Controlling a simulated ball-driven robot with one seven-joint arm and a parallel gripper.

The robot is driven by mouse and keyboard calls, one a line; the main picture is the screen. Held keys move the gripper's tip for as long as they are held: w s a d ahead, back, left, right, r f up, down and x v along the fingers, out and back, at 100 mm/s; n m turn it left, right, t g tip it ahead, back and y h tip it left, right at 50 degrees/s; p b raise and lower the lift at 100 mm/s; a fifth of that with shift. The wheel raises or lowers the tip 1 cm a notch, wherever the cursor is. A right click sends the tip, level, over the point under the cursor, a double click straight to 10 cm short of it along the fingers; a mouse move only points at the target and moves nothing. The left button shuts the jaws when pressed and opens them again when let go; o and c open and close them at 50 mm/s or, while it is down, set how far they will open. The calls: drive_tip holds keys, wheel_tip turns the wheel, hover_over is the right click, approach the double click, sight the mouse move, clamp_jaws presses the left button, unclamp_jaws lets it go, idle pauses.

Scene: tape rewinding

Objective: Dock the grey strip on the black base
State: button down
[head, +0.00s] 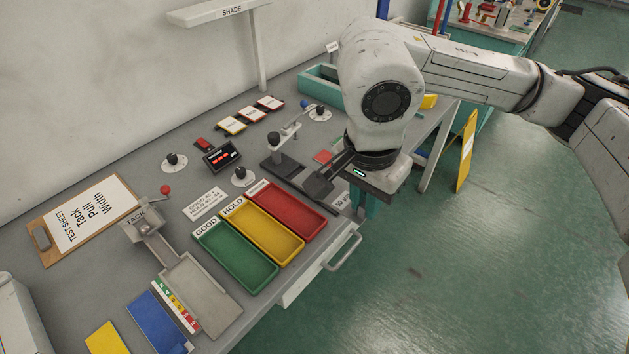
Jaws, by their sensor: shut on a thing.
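The black base (283,167) lies flat on the grey bench, behind the red tray, with a grey upright post at its left end.
Green (236,257), yellow (262,233) and red (287,210) trays stand in front of my gripper. A small black-knobbed stand (242,176) and a black display (222,157) are left of the base. The bench's front edge and a drawer handle (344,252) are close by.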

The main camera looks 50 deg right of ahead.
drive_tip(key=w+d+f+p, duration=0.1)
drive_tip(key=w+d+f, duration=0.1)
drive_tip(key=w+f, duration=0.1)
drive_tip(key=w+d+f+p, duration=0.1)
drive_tip(key=w+d+f, duration=0.1)
drive_tip(key=w+d, duration=0.1)
drive_tip(key=w+d+f, duration=0.2)
drive_tip(key=w+f, duration=0.1)
drive_tip(key=w, duration=0.1)
drive_tip(key=shift+d+f+p, duration=0.3)
drive_tip(key=shift+d+p, duration=0.1)
drive_tip(key=shift+w+d+f, duration=0.25)
drive_tip(key=shift+w+f, duration=0.05)
drive_tip(key=shift+f, duration=0.2)
wheel_tip(320, 180, down, 3)
drive_tip(key=shift+r+p, duration=0.2)
drive_tip(key=shift+p, duration=0.4)
drive_tip(key=shift+f, duration=0.25)
drive_tip(key=shift+f+b, duration=0.2)
drive_tip(key=shift+b, duration=0.1)
drive_tip(key=c, duration=1.1)
unclamp_jaws()
drive_tip(key=shift+r, duration=0.1)
